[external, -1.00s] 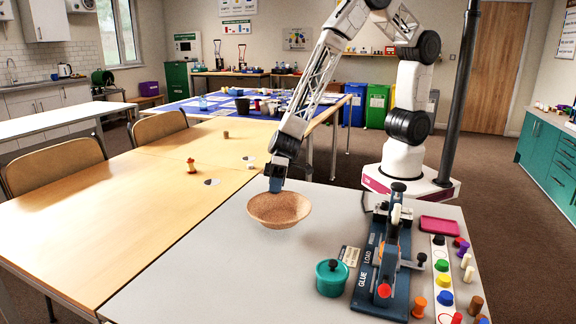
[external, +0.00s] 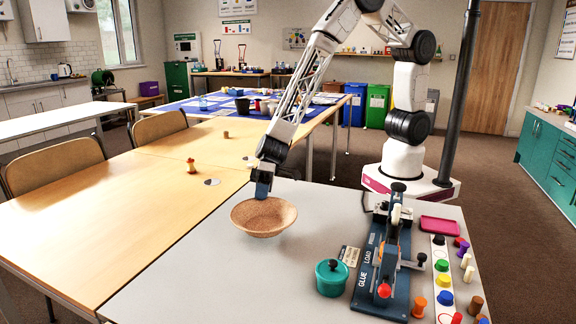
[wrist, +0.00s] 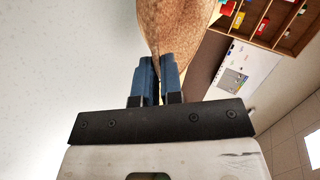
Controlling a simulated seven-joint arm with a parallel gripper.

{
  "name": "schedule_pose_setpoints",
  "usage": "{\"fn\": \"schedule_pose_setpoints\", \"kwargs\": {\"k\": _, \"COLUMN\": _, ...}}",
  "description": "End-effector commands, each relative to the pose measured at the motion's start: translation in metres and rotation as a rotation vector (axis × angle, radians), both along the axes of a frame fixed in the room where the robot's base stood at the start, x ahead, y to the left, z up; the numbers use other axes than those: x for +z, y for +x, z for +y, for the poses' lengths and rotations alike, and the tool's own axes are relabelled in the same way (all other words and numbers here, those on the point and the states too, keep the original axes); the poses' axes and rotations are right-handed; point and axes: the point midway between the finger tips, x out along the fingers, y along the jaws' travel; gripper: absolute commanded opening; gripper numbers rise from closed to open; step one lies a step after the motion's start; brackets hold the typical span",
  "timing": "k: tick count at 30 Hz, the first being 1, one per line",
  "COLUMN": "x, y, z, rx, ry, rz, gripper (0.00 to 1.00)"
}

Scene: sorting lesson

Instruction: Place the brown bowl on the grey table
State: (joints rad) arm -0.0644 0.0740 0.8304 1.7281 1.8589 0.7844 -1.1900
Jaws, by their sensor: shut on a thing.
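The brown bowl (external: 264,217) is upright over the left part of the grey table (external: 190,275). My gripper (external: 263,190) is shut on the far rim of the bowl. In the wrist view the blue fingers of my gripper (wrist: 158,80) pinch the bowl's wall (wrist: 175,25). The bowl looks just above or on the table; I cannot tell if its base touches. Its underside is mostly hidden.
A blue press (external: 385,265), a teal pot (external: 332,277), a pink tray (external: 440,224) and several coloured pegs occupy the grey table's right side. The wooden table (external: 100,220) adjoins at left. The grey table's front left is clear.

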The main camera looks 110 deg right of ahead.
Motion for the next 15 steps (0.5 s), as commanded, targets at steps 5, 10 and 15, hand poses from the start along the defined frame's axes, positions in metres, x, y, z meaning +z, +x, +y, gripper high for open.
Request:
{"fn": "schedule_pose_setpoints", "kwargs": {"k": 5, "x": -0.014, "y": 0.0, "z": 0.0, "rx": 0.0, "ry": 0.0, "rz": 0.002, "gripper": 0.0}}
{"fn": "schedule_pose_setpoints", "kwargs": {"k": 10, "x": -0.029, "y": 0.0, "z": 0.0, "rx": 0.0, "ry": 0.001, "rz": 0.001, "gripper": 0.0}}
{"fn": "schedule_pose_setpoints", "kwargs": {"k": 15, "x": -0.034, "y": 0.0, "z": 0.0, "rx": -0.001, "ry": 0.0, "rz": 0.001, "gripper": 0.0}}
